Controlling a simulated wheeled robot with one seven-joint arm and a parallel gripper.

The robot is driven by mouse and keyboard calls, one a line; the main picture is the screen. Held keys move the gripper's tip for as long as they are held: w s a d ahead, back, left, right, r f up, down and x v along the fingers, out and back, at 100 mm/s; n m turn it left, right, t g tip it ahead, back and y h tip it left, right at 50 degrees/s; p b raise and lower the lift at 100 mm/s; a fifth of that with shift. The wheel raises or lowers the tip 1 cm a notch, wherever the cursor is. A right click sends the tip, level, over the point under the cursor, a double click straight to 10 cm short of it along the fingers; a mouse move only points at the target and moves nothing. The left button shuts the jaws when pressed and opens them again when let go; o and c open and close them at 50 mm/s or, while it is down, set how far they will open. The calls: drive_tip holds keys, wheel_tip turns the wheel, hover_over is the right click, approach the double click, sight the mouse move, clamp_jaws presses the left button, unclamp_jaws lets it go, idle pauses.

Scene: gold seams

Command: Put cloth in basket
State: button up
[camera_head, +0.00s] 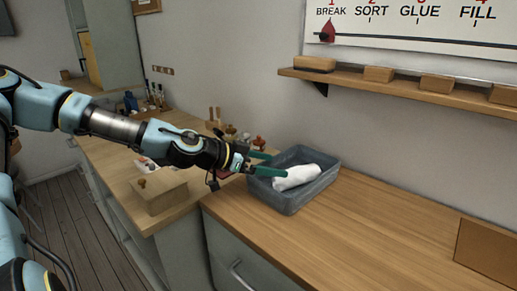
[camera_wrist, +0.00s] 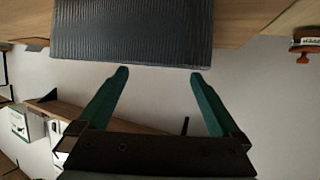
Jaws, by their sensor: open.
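The white cloth (camera_head: 296,177) lies rolled or bunched inside the grey basket (camera_head: 326,181), which stands on the wooden counter near its left end. My gripper (camera_head: 270,163) is open, with its green fingers reaching over the basket's left side in the head view. No cloth shows between the fingers. In the wrist view the open fingers (camera_wrist: 158,75) point toward the basket's dark ribbed wall (camera_wrist: 130,35). The cloth does not show in the wrist view.
A wooden box (camera_head: 158,192) with a knob stands on the lower counter at left. A wall shelf (camera_head: 400,84) with several wooden blocks runs above the counter. A brown board (camera_head: 487,250) stands at the right. The counter right of the basket (camera_head: 370,215) is clear.

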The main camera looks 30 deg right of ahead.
drive_tip(key=shift+s+a+r+p, duration=0.1)
drive_tip(key=shift+a+r+p, duration=0.55)
drive_tip(key=shift+p, duration=1.8)
drive_tip(key=p+v, duration=0.1)
drive_tip(key=p, duration=0.2)
drive_tip(key=shift+a+p, duration=0.3)
drive_tip(key=shift+p, duration=0.1)
drive_tip(key=shift+a+p, duration=0.3)
drive_tip(key=shift+p, duration=0.2)
drive_tip(key=shift+a+f, duration=0.1)
drive_tip(key=shift+f, duration=0.05)
